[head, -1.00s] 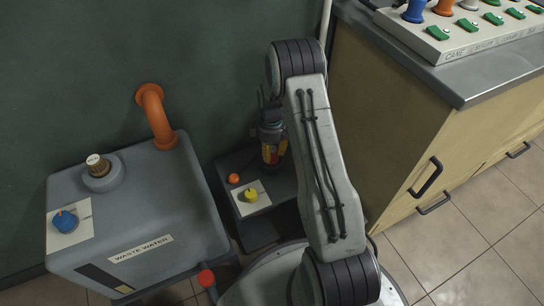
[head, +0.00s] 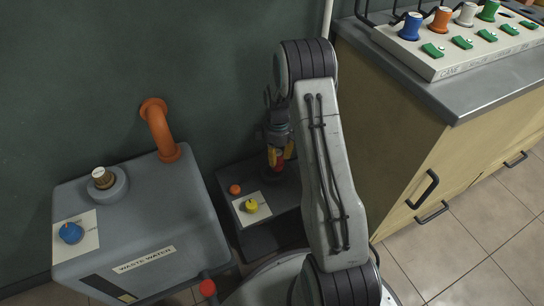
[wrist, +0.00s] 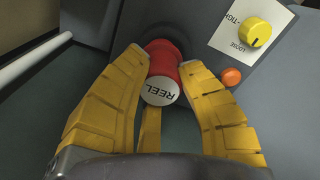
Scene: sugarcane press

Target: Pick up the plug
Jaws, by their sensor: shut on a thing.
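The red plug (wrist: 162,72) has a white end face lettered REEL in the wrist view. My gripper (wrist: 163,80) has its yellow fingers closed around it, touching its sides. Behind the plug is a dark round opening on a grey box; I cannot tell whether the plug is still seated in it. In the head view my gripper (head: 279,158) is beside the wall, over the low dark grey box (head: 270,238), with a bit of the red plug (head: 278,165) between its fingers. My arm hides part of the box.
A yellow knob (head: 251,206) and an orange button (head: 235,189) sit on the low box. A wooden cabinet (head: 400,150) with a socket panel (head: 460,55) stands right.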

